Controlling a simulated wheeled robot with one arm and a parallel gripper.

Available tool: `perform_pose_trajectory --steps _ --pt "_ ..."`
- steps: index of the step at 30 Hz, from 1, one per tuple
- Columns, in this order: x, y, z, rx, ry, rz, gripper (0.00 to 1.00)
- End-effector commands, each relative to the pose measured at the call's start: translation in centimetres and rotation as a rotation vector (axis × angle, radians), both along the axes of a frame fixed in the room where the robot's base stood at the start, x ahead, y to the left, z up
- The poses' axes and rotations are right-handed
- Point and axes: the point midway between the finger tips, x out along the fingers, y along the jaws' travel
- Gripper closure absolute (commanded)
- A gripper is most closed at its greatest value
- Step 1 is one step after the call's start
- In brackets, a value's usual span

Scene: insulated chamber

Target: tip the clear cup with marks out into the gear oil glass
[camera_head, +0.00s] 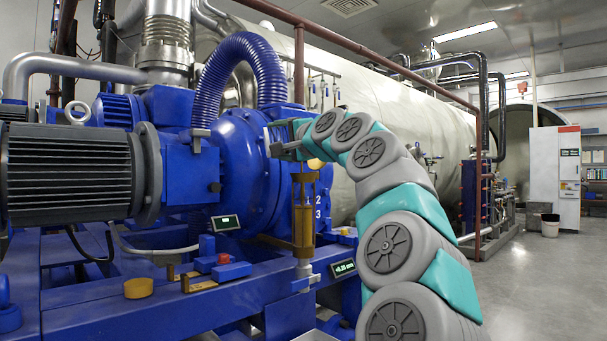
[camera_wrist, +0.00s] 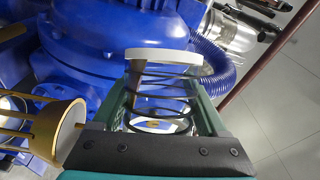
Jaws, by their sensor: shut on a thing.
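My gripper (camera_head: 280,147) is at the upper middle of the head view, above and slightly left of the gear oil glass. It is shut on the clear cup with marks (camera_wrist: 163,57), which shows between the fingers in the wrist view, see-through with dark rings and a white band at one end. I cannot tell what is in it or its exact tilt. The gear oil glass (camera_head: 303,228) is an upright amber cylinder in a brass frame. In the wrist view, the brass frame (camera_wrist: 62,125) is left of the cup, apart from it.
The blue machine (camera_head: 240,165) stands close behind my gripper. A blue frame (camera_head: 110,310) carries a yellow cylinder (camera_head: 138,287), a red button (camera_head: 224,258) and a small display (camera_head: 343,267) near the glass. Open floor (camera_head: 530,285) lies to the right.

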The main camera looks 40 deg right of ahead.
Motion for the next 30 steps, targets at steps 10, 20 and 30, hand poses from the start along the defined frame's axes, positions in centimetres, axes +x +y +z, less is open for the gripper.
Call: perform_pose_trajectory --steps 10,20,30 --pt "-0.05 -0.08 0.10 0.020 -0.011 0.000 0.86" --pt "-0.07 -0.10 0.17 0.041 -0.020 0.001 0.86" --pt "-0.05 -0.12 0.27 0.062 -0.031 0.001 0.86"
